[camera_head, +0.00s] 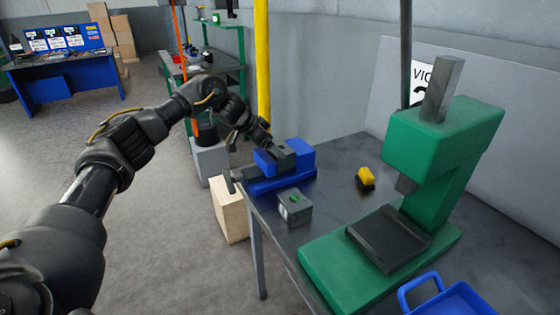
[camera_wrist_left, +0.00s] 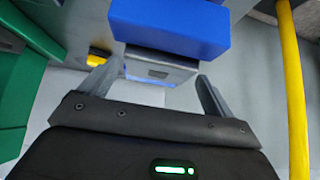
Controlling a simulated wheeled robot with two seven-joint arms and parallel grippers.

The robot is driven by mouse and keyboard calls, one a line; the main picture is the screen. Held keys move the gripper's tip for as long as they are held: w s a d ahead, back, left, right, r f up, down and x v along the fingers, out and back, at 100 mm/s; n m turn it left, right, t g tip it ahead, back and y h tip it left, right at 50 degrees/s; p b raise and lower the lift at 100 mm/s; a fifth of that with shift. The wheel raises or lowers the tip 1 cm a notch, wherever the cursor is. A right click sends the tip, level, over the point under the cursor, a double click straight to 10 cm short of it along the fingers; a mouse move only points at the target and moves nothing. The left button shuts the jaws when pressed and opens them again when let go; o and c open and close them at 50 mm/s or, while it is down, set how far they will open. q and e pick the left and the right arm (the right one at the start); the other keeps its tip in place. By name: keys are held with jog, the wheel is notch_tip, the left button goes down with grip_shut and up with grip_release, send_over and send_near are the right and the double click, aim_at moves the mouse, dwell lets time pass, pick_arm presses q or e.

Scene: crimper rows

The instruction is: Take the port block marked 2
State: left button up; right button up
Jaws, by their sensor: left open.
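A grey block (camera_head: 286,157) sits at the blue vise (camera_head: 268,184); I cannot read a mark on it. A second grey block (camera_head: 295,208) with a green patch on top and a pale label on its side stands on the table in front of the vise; its mark is too small to read. My left gripper (camera_head: 268,143) is open at the vise, close to the block there. In the left wrist view, the open fingers (camera_wrist_left: 155,88) flank a grey block (camera_wrist_left: 160,68) beside a blue vise part (camera_wrist_left: 170,27). Contact is unclear. My right gripper is out of view.
A green press (camera_head: 433,160) stands on the grey table (camera_head: 333,170), right of the vise. A small yellow-and-black object (camera_head: 365,178) lies between them. A blue tray (camera_head: 450,300) is at the front right. A yellow pole (camera_head: 262,65) rises behind the vise.

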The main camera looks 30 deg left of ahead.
pick_arm(q)
jog(key=shift+x, duration=0.8)
jog(key=shift+w+d+f, duration=0.1)
jog(key=shift+w+f, duration=0.05)
jog(key=shift+f, duration=0.05)
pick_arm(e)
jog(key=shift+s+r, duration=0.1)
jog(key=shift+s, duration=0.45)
pick_arm(q)
jog(key=shift+c, duration=0.4)
jog(key=c, duration=1)
jog(key=shift+w+r+p, duration=0.15)
jog(key=shift+r+p, duration=0.15)
jog(key=shift+r, duration=0.15)
notch_tip(320, 180, up, 8)
jog(key=p, duration=0.8)
jog(key=shift+f, duration=0.3)
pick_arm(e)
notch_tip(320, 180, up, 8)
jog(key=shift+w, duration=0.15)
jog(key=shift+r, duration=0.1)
